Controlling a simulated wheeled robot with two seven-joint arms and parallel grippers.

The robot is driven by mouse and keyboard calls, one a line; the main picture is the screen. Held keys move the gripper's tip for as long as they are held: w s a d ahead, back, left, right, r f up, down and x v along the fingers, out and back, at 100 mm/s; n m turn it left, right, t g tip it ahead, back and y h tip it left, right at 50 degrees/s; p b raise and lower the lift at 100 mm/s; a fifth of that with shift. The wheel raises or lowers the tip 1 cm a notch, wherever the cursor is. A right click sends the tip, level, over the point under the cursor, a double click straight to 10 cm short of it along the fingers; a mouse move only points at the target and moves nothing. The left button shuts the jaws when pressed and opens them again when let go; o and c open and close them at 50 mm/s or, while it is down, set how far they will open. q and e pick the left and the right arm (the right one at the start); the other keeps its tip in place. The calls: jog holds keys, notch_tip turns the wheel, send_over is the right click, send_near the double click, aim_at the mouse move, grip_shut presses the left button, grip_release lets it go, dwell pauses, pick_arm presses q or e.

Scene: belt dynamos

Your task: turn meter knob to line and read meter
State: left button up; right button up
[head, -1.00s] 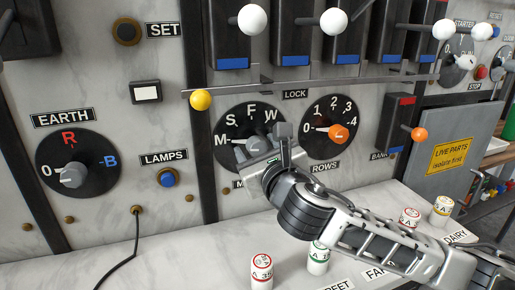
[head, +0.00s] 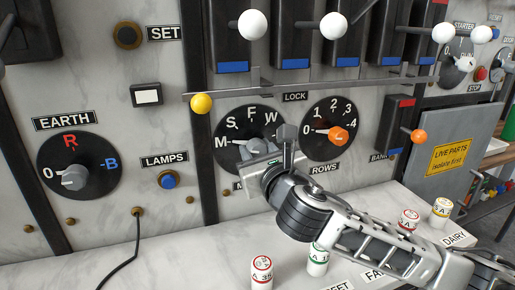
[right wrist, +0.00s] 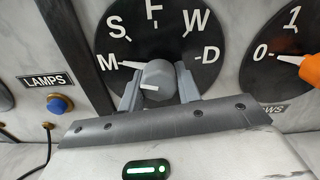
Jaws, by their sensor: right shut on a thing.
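The meter knob (right wrist: 158,73) is grey and sits in the middle of a black dial (right wrist: 207,50) lettered M, S, F, W and D. A white pointer line beside the knob points left, towards M. In the head view the knob (head: 253,146) is partly hidden by my right gripper (head: 262,158). In the right wrist view my right gripper (right wrist: 158,89) has one finger on each side of the knob and is shut on it. My left gripper is out of view. No meter needle or reading shows.
The rows dial with its orange knob (head: 338,135) is close on the right, at 0. The earth dial's knob (head: 74,177) points to 0. A bar with a yellow ball (head: 201,103) runs above. Labelled cylinders (head: 262,271) stand on the ledge below.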

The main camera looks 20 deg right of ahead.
jog(key=shift+r+m+p, duration=0.1)
jog(key=shift+m+p, duration=0.35)
jog(key=shift+m, duration=0.35)
jog(key=m+p, duration=0.1)
jog(key=m, duration=0.1)
jog(key=shift+a+m, duration=0.1)
jog(key=shift+m, duration=0.3)
jog(key=m+p, duration=0.1)
jog(key=m, duration=0.2)
jog(key=shift+m+p, duration=0.3)
jog(key=m, duration=0.2)
jog(key=shift+a+m+p, duration=0.1)
jog(key=shift+m+p, duration=0.3)
jog(key=shift+m, duration=0.8)
jog(key=m+p, duration=0.1)
jog(key=m, duration=0.2)
jog(key=shift+m, duration=0.4)
jog(key=m, duration=0.2)
jog(key=shift+m+p, duration=0.3)
jog(key=shift+p, duration=0.1)
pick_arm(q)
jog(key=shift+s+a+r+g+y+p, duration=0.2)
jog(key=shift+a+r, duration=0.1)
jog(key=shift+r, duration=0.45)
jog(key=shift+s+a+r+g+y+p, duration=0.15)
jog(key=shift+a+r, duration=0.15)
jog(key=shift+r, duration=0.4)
pick_arm(e)
jog(key=shift+r+m, duration=0.1)
jog(key=shift+m, duration=1.8)
